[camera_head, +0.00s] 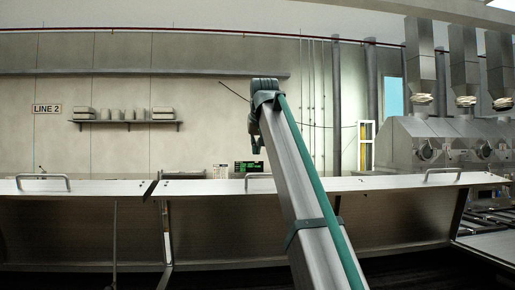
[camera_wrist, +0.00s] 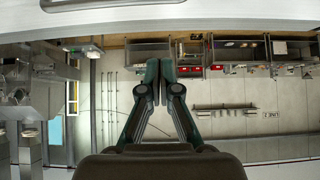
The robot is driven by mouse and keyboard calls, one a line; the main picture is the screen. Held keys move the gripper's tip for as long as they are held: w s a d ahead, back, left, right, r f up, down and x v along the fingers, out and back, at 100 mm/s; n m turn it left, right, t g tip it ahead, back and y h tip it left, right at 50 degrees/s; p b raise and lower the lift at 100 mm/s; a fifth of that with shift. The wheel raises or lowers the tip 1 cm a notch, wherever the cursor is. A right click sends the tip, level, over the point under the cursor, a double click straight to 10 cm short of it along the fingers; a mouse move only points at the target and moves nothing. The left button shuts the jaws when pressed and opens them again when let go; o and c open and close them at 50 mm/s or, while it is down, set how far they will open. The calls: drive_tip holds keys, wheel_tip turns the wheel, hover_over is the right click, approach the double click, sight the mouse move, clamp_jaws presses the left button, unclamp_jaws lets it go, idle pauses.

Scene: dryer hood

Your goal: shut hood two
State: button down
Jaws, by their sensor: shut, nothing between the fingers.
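A row of long metal hood panels runs across the head view, with a left panel (camera_head: 60,225), a middle panel (camera_head: 225,230) and a right panel (camera_head: 400,220). Each has a bar handle on its top edge: left handle (camera_head: 42,182), middle handle (camera_head: 260,181), right handle (camera_head: 443,175). The panels look raised, with thin struts beneath. I see no number on them. My gripper (camera_head: 257,150) hangs from the arm's end near the middle handle; contact cannot be told. In the wrist view its fingers (camera_wrist: 166,68) are together and empty. A hood surface (camera_wrist: 200,16) and one handle (camera_wrist: 62,4) show at that view's top.
A wall shelf (camera_head: 125,122) with white items and a "LINE 2" sign (camera_head: 47,108) are at the back left. Metal machines (camera_head: 425,145) with ducts (camera_head: 463,55) stand at the right. My arm hides part of the middle and right panels. Air above the panels is free.

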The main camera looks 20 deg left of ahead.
drive_tip(key=p, duration=0.3)
hover_over(256, 187)
drive_tip(key=w+a, duration=0.1)
drive_tip(key=w, duration=0.1)
wheel_tip(256, 187, down, 5)
drive_tip(key=shift+w+r, duration=0.15)
drive_tip(key=shift+r, duration=0.05)
drive_tip(key=shift+s+d+f+p, duration=0.25)
drive_tip(key=shift+s+f+p, duration=0.15)
drive_tip(key=shift+s, duration=0.2)
drive_tip(key=shift+s+d+f+p, duration=0.25)
drive_tip(key=shift+s+f, duration=0.15)
drive_tip(key=shift+s, duration=0.2)
drive_tip(key=shift+s+d+f, duration=0.1)
drive_tip(key=shift+s, duration=0.2)
drive_tip(key=shift+f, duration=0.25)
